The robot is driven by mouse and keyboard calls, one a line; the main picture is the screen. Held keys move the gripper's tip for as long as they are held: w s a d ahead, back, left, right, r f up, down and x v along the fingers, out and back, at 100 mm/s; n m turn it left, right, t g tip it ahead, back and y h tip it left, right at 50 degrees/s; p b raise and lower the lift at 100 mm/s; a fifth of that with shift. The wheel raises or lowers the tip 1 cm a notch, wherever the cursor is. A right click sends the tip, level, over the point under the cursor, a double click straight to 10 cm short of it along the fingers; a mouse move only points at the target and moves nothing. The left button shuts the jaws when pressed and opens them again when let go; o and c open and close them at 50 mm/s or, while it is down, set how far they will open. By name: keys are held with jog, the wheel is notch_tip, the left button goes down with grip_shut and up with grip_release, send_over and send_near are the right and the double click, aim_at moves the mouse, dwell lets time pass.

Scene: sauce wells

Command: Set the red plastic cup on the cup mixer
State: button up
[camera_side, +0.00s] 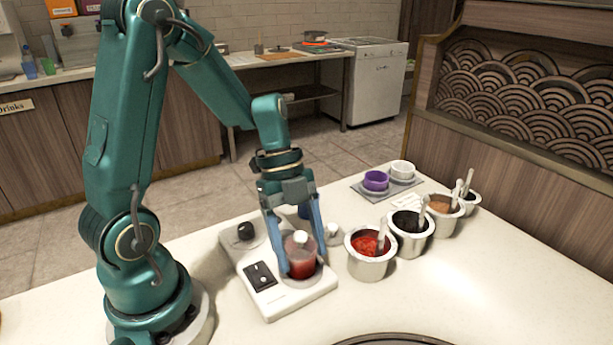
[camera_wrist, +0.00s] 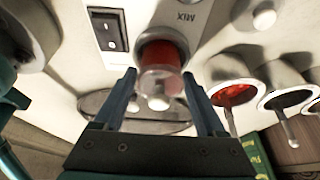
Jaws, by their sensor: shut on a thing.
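The red plastic cup (camera_side: 300,262) is upright at the round seat of the white cup mixer (camera_side: 290,303). It has a clear upper part and a white ball-like knob on top. My gripper (camera_side: 303,264) comes from above, its two blue fingers closed on either side of the cup. In the wrist view the cup (camera_wrist: 163,55) is between the fingertips (camera_wrist: 160,76), over the mixer (camera_wrist: 205,12) beside the "MIX" lettering. The fingers and cup hide most of the seat, so I cannot tell whether the cup's base touches it.
Steel sauce wells, the nearest with red sauce (camera_side: 368,263), stand close on the right. A purple cup (camera_side: 376,180) and a white cup (camera_side: 402,170) sit behind. The counter's front left is clear.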

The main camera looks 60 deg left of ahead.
jog(key=shift+f, duration=0.3)
dwell(0.4)
jog(key=o, duration=1.3)
jog(key=shift+o, duration=0.2)
jog(key=shift+r, duration=4)
